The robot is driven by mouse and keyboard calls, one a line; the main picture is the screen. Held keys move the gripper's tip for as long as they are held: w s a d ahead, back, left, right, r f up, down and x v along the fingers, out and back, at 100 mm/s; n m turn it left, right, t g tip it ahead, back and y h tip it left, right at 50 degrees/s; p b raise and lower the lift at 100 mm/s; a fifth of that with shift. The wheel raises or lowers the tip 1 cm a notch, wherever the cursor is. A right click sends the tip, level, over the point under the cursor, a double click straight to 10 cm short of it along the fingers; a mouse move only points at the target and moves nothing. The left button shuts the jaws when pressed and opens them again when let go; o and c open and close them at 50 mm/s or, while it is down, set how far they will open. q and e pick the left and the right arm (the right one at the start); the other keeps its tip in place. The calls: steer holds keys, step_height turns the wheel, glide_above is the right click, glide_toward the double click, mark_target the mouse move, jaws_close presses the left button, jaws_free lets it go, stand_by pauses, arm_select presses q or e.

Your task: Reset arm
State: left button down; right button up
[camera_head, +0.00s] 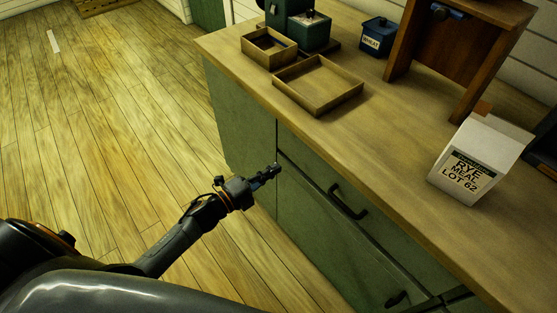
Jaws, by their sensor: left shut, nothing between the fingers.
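My left arm comes in from the lower left. Its gripper (271,173) is shut and empty. It hangs over the wooden floor in front of the green cabinet, below the level of the countertop. In the picture it lies left of the upper drawer handle, and I cannot tell whether it is touching the cabinet front. My right gripper is not in view.
The counter (398,150) holds a shallow wooden tray (345,99), a smaller wooden box (262,56), a blue WHEAT tin (375,38), a wooden stand (468,70) and a RYE MEAL bag (470,165). Drawer handles (347,203) stick out. The floor (110,130) at left is mostly clear.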

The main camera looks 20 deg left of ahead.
arm_select(q)
steer(key=v, duration=0.5)
steer(key=s+a+f+n+g+y+p, duration=0.1)
steer(key=s+a+f+n+g+y, duration=0.2)
steer(key=f, duration=0.5)
steer(key=s+a+f+n+g+y+p, duration=0.1)
steer(key=s+f+n+y, duration=0.1)
steer(key=s+f+n, duration=0.55)
steer(key=s+a+f+n+g+y+p, duration=0.1)
steer(key=s+a+f+n+g+y, duration=0.15)
steer(key=f, duration=0.75)
steer(key=s+d+f+n+g, duration=0.1)
steer(key=s+f+n+g, duration=0.1)
steer(key=s, duration=0.6)
steer(key=s+d+f+n+g+y, duration=0.1)
steer(key=s+d+f+n+g, duration=0.1)
steer(key=s+f, duration=0.4)
steer(key=s+d+f+n+g+p, duration=0.1)
steer(key=s+f+n+g, duration=0.3)
steer(key=s, duration=0.7)
steer(key=shift+s+d+f+n, duration=0.2)
steer(key=shift+d+f+n, duration=0.15)
steer(key=shift+d, duration=0.35)
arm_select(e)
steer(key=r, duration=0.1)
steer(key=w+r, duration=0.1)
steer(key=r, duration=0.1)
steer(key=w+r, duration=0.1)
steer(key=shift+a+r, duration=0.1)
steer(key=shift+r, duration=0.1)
